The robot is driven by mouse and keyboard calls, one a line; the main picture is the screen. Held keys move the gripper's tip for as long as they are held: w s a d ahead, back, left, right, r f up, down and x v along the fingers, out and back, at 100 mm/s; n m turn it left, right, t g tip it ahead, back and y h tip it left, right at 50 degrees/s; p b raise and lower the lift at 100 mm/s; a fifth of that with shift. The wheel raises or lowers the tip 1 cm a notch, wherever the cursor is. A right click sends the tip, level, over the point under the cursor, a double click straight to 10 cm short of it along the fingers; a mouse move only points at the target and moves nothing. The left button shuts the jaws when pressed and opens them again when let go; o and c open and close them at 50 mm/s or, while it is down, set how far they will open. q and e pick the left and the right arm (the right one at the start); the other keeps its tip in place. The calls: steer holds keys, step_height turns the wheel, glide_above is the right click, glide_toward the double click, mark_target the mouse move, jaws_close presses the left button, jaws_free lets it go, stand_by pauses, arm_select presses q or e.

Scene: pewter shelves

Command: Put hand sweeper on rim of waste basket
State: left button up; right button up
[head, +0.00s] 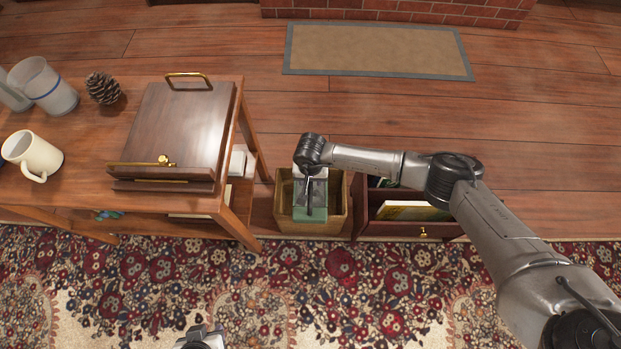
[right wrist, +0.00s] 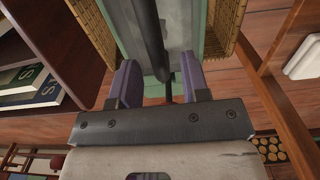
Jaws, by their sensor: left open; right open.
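The waste basket (head: 338,222) is woven and tan, on the floor right of the wooden table; its weave also shows in the right wrist view (right wrist: 226,22). The hand sweeper (head: 310,213), green and grey with a black handle, is at the basket opening; it also shows in the right wrist view (right wrist: 183,28). I cannot tell whether it touches the rim. My right gripper (right wrist: 160,82) is open over the basket, its purple fingers on either side of the dark handle. My left gripper (head: 203,337) is open at the bottom edge, partly cut off, far from the basket.
A dark red-brown box (head: 395,229) with books stands close right of the basket. The wooden table (head: 75,185) at left holds a book stand (head: 185,125), a pinecone (head: 103,87) and a cream mug (head: 33,155). A patterned rug (head: 140,275) lies in front.

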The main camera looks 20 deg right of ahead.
step_height(320, 180, up, 10)
steer(key=p, duration=0.4)
